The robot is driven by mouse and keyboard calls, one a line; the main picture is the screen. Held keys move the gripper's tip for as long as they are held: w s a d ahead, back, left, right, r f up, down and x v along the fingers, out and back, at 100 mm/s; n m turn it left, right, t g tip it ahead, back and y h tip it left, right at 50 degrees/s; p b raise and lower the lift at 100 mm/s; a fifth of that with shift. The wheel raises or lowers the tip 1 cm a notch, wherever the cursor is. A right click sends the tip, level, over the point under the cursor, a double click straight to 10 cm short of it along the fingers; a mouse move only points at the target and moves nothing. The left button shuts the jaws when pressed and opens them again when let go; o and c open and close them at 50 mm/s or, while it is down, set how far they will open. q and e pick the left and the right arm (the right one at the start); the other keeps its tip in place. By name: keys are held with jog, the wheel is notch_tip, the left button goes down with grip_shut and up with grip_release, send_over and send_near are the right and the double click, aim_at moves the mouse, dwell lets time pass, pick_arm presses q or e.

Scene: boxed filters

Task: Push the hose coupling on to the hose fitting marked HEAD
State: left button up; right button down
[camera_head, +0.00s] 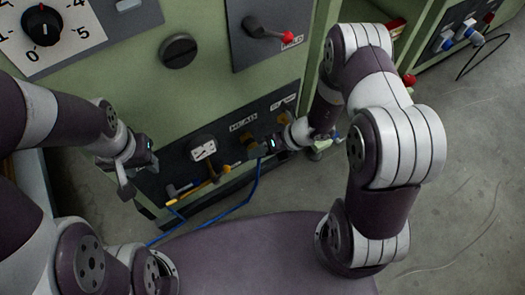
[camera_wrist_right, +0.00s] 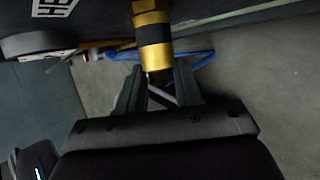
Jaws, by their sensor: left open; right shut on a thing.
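The HEAD label (camera_head: 243,124) is on the dark lower panel of the green cabinet. A brass fitting (camera_head: 249,140) sits just below it. My right gripper (camera_head: 262,149) is at this fitting. In the right wrist view its fingers (camera_wrist_right: 159,88) are shut on the hose coupling (camera_wrist_right: 154,52), a gold cylinder with a black band. The coupling points up towards the panel and is in line with the fitting; I cannot tell how far it sits on it. My left gripper (camera_head: 126,178) is open and empty, left of the panel.
A blue hose (camera_head: 246,199) runs from the panel area down and left. A white socket plate (camera_head: 203,150) and a yellow-handled part (camera_head: 212,176) are left of HEAD. Another yellow fitting (camera_head: 284,117) is to the right. Concrete floor (camera_head: 470,180) is open at right.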

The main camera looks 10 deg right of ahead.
dwell(0.3)
jog(key=shift+w, duration=0.1)
jog(key=c, duration=0.7)
grip_release()
jog(key=shift+o, duration=0.2)
jog(key=p+v, duration=0.7)
jog(key=v, duration=0.5)
jog(key=shift+d+r+p, duration=0.2)
jog(key=shift+d+p, duration=0.05)
jog(key=shift+p, duration=0.1)
